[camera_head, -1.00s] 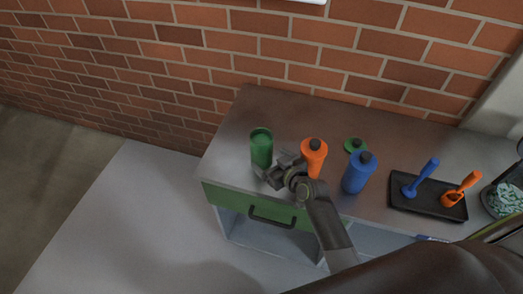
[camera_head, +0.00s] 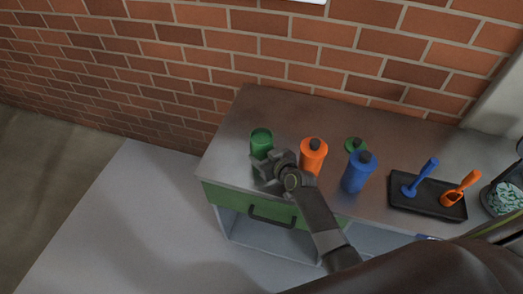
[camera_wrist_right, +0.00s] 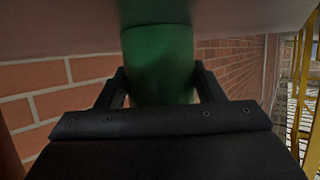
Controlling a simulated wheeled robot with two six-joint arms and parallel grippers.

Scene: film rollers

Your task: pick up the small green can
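The small green can (camera_head: 261,140) stands upright on the grey counter, near its left end, with its lower part hidden by my right gripper (camera_head: 266,163). In the right wrist view the green can (camera_wrist_right: 158,60) fills the space between the two fingers of my right gripper (camera_wrist_right: 160,82). One finger is on each side of it. A narrow gap shows by the right finger; contact at the left finger is unclear. The gripper looks open around the can. My left gripper is not in view.
An orange bottle (camera_head: 313,155) stands close to the right of my gripper. A blue bottle (camera_head: 357,173) and a green lid (camera_head: 354,144) are further right. A black tray (camera_head: 426,207) holds blue and orange tools. The counter (camera_head: 232,125) is clear left of the can.

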